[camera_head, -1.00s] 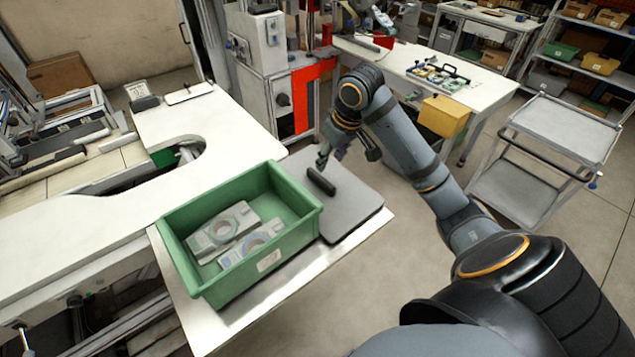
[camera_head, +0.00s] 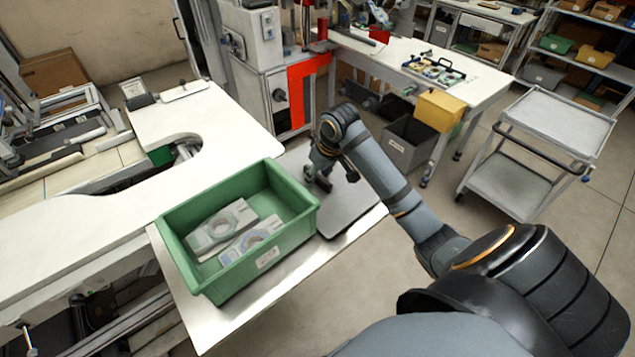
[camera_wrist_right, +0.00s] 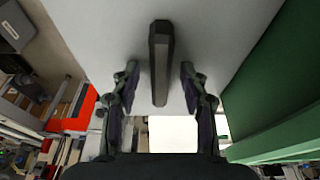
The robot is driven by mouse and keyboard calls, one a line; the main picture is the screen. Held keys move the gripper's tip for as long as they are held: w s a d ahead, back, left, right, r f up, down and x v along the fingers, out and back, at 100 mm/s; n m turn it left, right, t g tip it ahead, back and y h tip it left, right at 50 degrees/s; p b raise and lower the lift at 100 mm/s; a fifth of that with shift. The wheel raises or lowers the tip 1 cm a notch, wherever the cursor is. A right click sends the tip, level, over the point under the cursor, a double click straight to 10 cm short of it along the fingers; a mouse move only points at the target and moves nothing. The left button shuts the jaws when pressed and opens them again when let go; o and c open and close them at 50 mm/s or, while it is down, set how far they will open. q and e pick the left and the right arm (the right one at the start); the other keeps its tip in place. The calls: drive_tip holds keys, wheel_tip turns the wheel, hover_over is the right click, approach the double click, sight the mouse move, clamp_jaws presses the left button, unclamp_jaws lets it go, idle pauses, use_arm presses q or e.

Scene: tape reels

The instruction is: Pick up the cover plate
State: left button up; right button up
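The cover plate (camera_head: 352,202) is a flat grey plate with rounded corners and a dark bar handle. It lies on the bench to the right of the green bin. In the right wrist view the plate (camera_wrist_right: 215,30) fills the upper middle, and the black handle (camera_wrist_right: 161,62) stands out from it. My right gripper (camera_head: 320,182) is over the plate at the handle and hides part of it in the head view. In the right wrist view the gripper (camera_wrist_right: 160,88) is open, with one finger on each side of the handle and visible gaps between. My left gripper is not in view.
The green bin (camera_head: 225,273) stands close beside the plate and holds grey parts with round reels (camera_head: 216,230). Its wall also shows at the right of the wrist view (camera_wrist_right: 285,75). A white table (camera_head: 225,115) lies behind the bin. A cart (camera_head: 550,125) stands at right.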

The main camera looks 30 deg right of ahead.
sight(319, 174)
clamp_jaws()
idle(0.3)
drive_tip(key=shift+w+d+r+b, duration=0.1)
drive_tip(key=shift+d+r+b, duration=0.15)
drive_tip(key=shift+r+b, duration=0.15)
wheel_tip(319, 174, up, 6)
drive_tip(key=shift+f+b, duration=0.1)
drive_tip(key=shift+b, duration=0.3)
drive_tip(key=w+d+b, duration=0.1)
drive_tip(key=d+b, duration=0.3)
drive_tip(key=d, duration=1.5)
drive_tip(key=shift+w+d+r, duration=0.2)
drive_tip(key=shift+d, duration=0.1)
